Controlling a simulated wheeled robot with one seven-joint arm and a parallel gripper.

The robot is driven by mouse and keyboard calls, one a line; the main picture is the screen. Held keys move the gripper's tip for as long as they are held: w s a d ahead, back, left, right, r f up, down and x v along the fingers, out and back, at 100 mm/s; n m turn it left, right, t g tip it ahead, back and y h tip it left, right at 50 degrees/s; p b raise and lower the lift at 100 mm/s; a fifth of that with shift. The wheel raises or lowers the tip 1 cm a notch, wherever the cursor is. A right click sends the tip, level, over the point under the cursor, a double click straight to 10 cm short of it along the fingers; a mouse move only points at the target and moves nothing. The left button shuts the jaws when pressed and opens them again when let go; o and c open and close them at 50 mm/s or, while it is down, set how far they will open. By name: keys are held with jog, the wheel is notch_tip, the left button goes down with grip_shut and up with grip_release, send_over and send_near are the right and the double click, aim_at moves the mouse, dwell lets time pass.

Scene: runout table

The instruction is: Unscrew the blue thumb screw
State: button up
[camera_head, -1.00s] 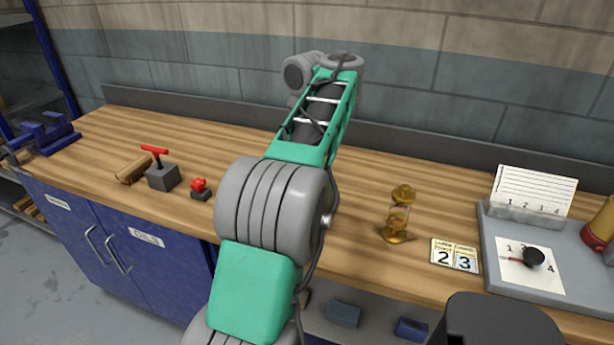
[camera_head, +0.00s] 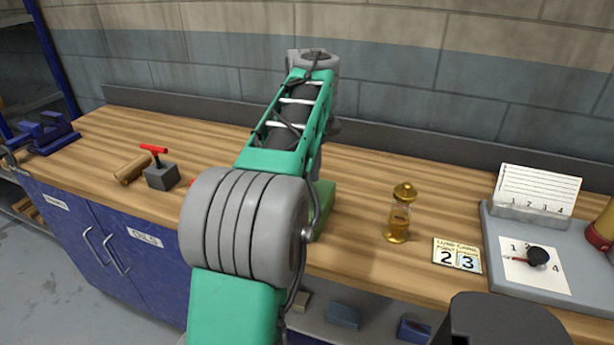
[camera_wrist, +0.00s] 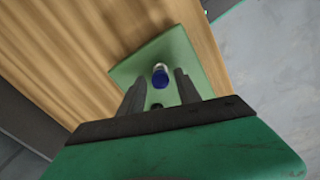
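The blue thumb screw (camera_wrist: 160,79) shows its round blue head in the wrist view, with a pale part behind it, on a green block (camera_wrist: 186,54). In the head view the green block (camera_head: 322,208) stands on the bench, partly hidden behind my arm, and the screw is hidden. My gripper (camera_wrist: 159,84) is open in the wrist view, one dark finger on each side of the screw head in the picture. A gap shows on both sides, and I cannot tell how far the head lies beyond the fingertips. My gripper is hidden in the head view.
A grey tray (camera_head: 540,282) is farther right. A red-handled grey block (camera_head: 161,176), a wooden piece (camera_head: 132,168) and a blue vise (camera_head: 45,135) are left.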

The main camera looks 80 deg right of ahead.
jog(key=m, duration=0.5)
jog(key=shift+w+m, duration=0.1)
jog(key=shift+m, duration=0.2)
jog(key=m, duration=0.5)
jog(key=shift+m, duration=0.3)
jog(key=shift+c, duration=0.6)
grip_shut()
